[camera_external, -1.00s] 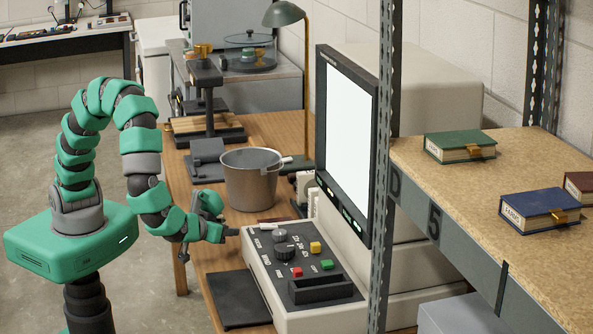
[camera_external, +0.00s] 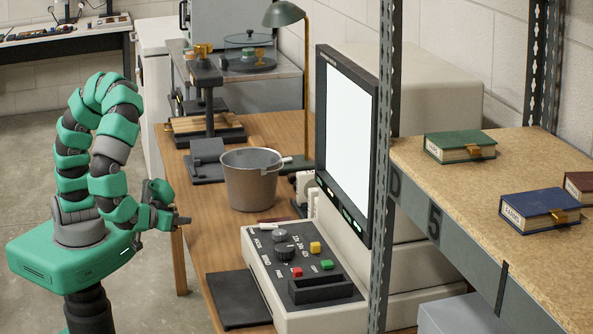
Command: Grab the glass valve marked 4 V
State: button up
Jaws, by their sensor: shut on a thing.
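My gripper (camera_external: 182,220) is at the end of my green arm, in the air at the left edge of the wooden table. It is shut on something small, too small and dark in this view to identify. I cannot make out a glass valve or a 4 V mark anywhere. Any marking on the held thing is not readable.
A metal bucket (camera_external: 250,182) stands on the wooden table (camera_external: 215,240), right of my gripper. A control console (camera_external: 262,262) with knobs and coloured buttons is by a lit screen (camera_external: 350,145). A black mat (camera_external: 238,298) lies in front. A shelf (camera_external: 450,182) with books is at right.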

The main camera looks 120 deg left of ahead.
jog(key=shift+s+d+f+b, duration=0.1)
jog(key=shift+f+b, duration=0.15)
jog(key=shift+b, duration=0.35)
jog(key=shift+s+b, duration=0.3)
jog(key=shift+b, duration=0.9)
jog(key=s+b, duration=0.1)
jog(key=b, duration=0.2)
jog(key=shift+s+r, duration=0.15)
jog(key=shift+s, duration=0.05)
